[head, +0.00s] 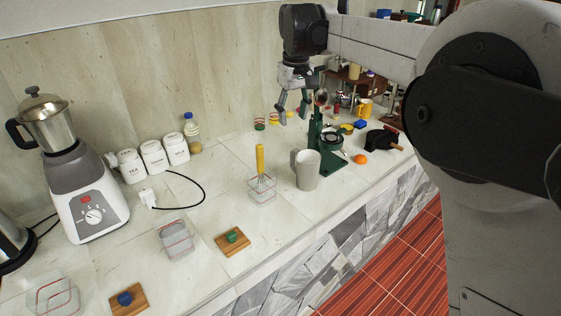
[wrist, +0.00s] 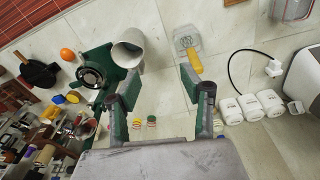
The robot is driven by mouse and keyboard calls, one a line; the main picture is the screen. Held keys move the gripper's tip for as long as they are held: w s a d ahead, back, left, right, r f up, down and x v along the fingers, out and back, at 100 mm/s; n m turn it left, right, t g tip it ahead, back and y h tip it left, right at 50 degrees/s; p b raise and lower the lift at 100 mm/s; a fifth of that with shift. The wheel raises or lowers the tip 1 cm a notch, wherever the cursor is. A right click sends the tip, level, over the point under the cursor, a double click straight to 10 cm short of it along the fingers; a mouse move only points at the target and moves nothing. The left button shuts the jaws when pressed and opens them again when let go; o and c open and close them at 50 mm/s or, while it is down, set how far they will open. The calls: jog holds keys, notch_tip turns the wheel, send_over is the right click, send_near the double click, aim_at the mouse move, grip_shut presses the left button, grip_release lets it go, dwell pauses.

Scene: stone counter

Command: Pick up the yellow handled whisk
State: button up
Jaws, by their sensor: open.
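The whisk with a yellow handle (head: 260,160) stands upright in the head view. Its wire end sits in a small clear container (head: 262,191) on the counter. The yellow handle also shows in the wrist view (wrist: 195,61), just beyond the right finger. My gripper (head: 292,117) is open and empty in the head view, above the counter, behind and to the right of the whisk. In the wrist view my gripper (wrist: 160,95) has its two fingers spread wide, with bare counter between them.
A light mug (head: 307,170) stands just right of the whisk, beside a green machine (head: 330,150). White canisters (head: 152,155), a bottle (head: 192,132) and a blender (head: 90,195) stand at left. Clear containers and wooden boards (head: 233,242) lie in front.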

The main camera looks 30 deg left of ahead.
jog(key=n, duration=0.2)
send_over(260, 162)
jog(key=shift+g+h, duration=0.3)
jog(key=shift+g, duration=0.1)
jog(key=f, duration=0.3)
jog(key=w+f, duration=0.1)
jog(key=shift+a+f+p, duration=0.2)
jog(key=shift+f+p, duration=0.1)
jog(key=shift+f, duration=0.05)
jog(key=shift+s+a+f, duration=0.1)
jog(key=shift+f, duration=0.2)
notch_tip(260, 162, down, 13)
jog(key=shift+f+p, duration=0.2)
jog(key=shift+p, duration=0.75)
grip_shut()
